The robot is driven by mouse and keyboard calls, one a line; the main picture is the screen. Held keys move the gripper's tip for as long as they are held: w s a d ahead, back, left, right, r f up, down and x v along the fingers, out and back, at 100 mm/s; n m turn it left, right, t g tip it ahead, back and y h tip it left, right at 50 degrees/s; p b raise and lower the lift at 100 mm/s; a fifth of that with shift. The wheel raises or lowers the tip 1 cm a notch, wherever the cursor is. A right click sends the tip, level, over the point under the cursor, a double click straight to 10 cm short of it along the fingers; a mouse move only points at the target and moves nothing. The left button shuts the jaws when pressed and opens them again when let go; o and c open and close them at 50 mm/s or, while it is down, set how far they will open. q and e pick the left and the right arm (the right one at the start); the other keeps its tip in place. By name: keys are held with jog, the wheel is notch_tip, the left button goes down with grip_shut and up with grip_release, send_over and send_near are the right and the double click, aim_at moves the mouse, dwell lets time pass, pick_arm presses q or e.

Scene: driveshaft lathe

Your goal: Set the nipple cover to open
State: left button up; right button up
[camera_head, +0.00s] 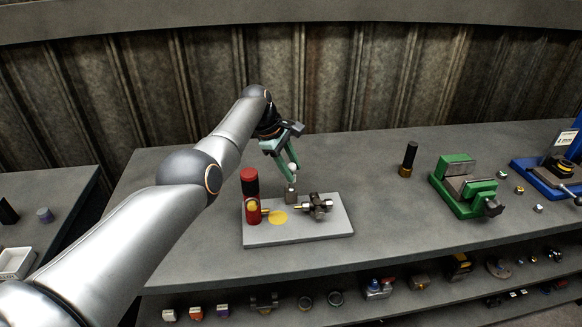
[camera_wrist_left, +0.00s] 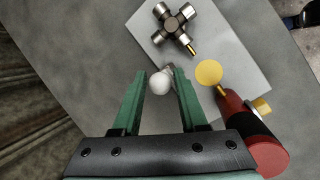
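On a light grey plate (camera_head: 330,228) lies a metal cross-shaped joint (camera_head: 318,206), with a small brass tip that shows in the left wrist view (camera_wrist_left: 193,49). Beside it stands a small grey block (camera_head: 291,193) with a white ball (camera_wrist_left: 159,83) above it, probably the nipple cover; its exact position is hard to tell. My left gripper (camera_head: 290,168) reaches down over the ball. Its green fingers are apart on either side of the ball, with gaps visible in the left wrist view (camera_wrist_left: 159,76). My right gripper is out of view.
A red and black cylinder tool (camera_head: 251,195) stands on the plate's left, beside a flat yellow disc (camera_head: 278,217). A black and brass cylinder (camera_head: 409,160) and a green vise (camera_head: 463,187) stand to the right. A corrugated wall rises behind the bench.

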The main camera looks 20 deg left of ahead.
pick_arm(q)
jog(key=shift+o, duration=1.2)
jog(key=shift+p+v, duration=0.7)
jog(key=shift+v, duration=0.2)
jog(key=v, duration=1)
jog(key=shift+r, duration=0.35)
jog(key=shift+s+a, duration=0.1)
jog(key=shift+s, duration=0.05)
